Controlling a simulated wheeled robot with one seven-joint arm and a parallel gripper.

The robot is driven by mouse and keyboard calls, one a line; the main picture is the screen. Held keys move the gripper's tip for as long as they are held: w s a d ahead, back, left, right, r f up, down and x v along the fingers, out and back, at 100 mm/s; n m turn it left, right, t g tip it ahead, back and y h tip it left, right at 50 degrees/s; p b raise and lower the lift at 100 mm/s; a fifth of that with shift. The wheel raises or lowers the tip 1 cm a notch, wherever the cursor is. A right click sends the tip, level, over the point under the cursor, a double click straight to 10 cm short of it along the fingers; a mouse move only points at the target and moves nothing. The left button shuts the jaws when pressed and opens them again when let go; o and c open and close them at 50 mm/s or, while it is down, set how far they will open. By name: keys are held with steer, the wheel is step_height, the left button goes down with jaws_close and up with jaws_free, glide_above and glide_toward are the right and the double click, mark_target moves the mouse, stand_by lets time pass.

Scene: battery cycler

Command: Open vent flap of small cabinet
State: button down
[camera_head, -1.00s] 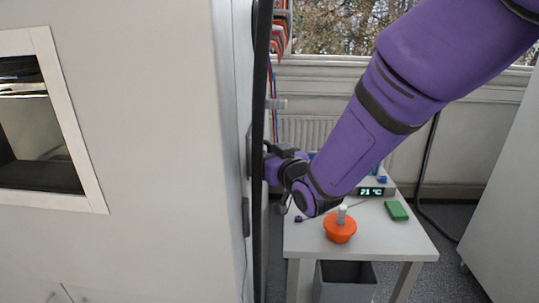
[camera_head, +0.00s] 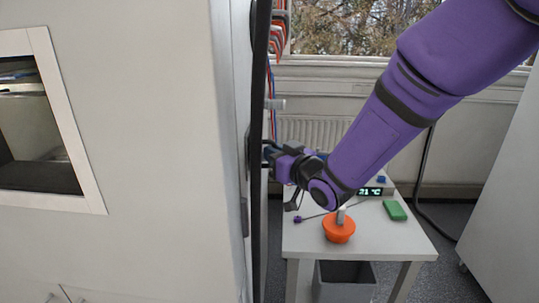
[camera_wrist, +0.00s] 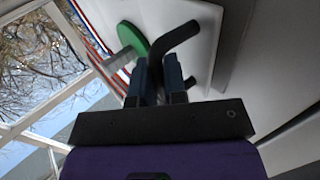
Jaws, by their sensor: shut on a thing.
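My gripper (camera_wrist: 160,84) is shut on a black bent handle (camera_wrist: 178,36) in the wrist view, its two dark fingers on either side of the bar. The handle stands in front of a white panel (camera_wrist: 205,48); I cannot tell for sure whether this is the vent flap. In the head view my gripper (camera_head: 272,150) is beside the black vertical edge (camera_head: 261,215) at the large pale cabinet's (camera_head: 150,110) right side. That edge partly hides the fingers and the handle there.
A green disc (camera_wrist: 133,40) and a grey rod (camera_wrist: 117,60) are close to the fingers. A white table (camera_head: 385,240) bears an orange bowl (camera_head: 339,231), a green block (camera_head: 395,210) and a temperature display (camera_head: 371,191). A grey bin (camera_head: 345,283) stands below. Red and blue cables hang behind.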

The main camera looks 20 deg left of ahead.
steer(key=w+d+n+g+y, duration=0.3)
steer(key=w+n+g, duration=0.4)
steer(key=w+g, duration=0.2)
steer(key=shift+w+n+g, duration=0.3)
steer(key=shift+w+g, duration=0.05)
steer(key=shift+g, duration=0.75)
steer(key=c, duration=1.2)
jaws_free()
steer(key=shift+d, duration=0.1)
steer(key=d, duration=1)
steer(key=shift+w+d, duration=0.3)
steer(key=shift+w, duration=0.1)
